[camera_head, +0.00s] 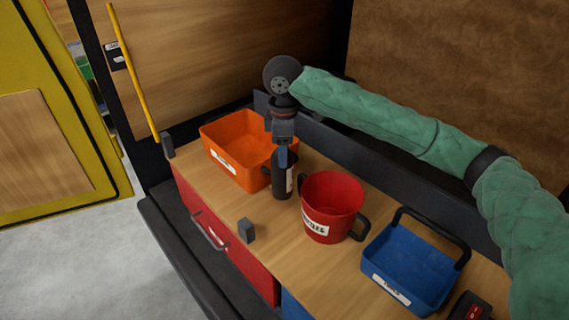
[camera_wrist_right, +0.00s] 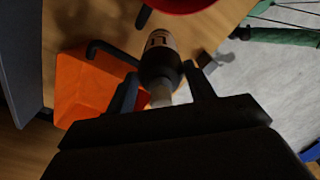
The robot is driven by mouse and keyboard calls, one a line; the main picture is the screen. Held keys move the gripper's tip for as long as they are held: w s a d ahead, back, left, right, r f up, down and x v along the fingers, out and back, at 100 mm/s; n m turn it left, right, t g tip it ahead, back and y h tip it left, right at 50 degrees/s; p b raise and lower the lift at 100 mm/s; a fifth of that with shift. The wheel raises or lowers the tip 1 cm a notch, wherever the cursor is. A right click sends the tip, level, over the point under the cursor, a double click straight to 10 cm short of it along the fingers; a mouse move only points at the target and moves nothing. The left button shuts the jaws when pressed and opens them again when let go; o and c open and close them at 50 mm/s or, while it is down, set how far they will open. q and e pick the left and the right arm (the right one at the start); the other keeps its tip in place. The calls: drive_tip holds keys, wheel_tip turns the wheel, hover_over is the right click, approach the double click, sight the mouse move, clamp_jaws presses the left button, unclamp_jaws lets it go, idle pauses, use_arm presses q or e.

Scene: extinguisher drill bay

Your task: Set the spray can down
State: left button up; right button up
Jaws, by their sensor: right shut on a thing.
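The spray can (camera_head: 281,182) is dark with a pale label and stands about upright at the workbench, between the orange bin and the red bucket. My right gripper (camera_head: 284,155) reaches down from above and is shut on the can's top. In the right wrist view the can (camera_wrist_right: 160,62) sits between the two fingers of the right gripper (camera_wrist_right: 160,92). I cannot tell whether the can's base touches the wooden top. My left gripper is not in view.
An orange bin (camera_head: 226,134) is left of the can. A red bucket (camera_head: 333,190) with black handles is close on its right. A blue basket (camera_head: 411,262) is farther right. Bare wooden top (camera_head: 263,218) lies in front, with a small grey block (camera_head: 246,230) near the edge.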

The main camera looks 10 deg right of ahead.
sight(282, 178)
wheel_tip(282, 178, down, 3)
drive_tip(key=shift+r+p, duration=0.15)
drive_tip(key=shift+p, duration=0.15)
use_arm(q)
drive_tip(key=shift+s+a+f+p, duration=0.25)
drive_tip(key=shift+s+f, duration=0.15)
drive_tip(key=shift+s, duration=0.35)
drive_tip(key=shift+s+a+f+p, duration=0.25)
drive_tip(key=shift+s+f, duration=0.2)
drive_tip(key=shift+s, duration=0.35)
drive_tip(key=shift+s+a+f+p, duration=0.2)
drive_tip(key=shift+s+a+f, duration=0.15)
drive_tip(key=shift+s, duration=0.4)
use_arm(e)
drive_tip(key=shift+f, duration=2)
drive_tip(key=o, duration=1.6)
drive_tip(key=shift+f, duration=0.1)
drive_tip(key=shift+c, duration=0.2)
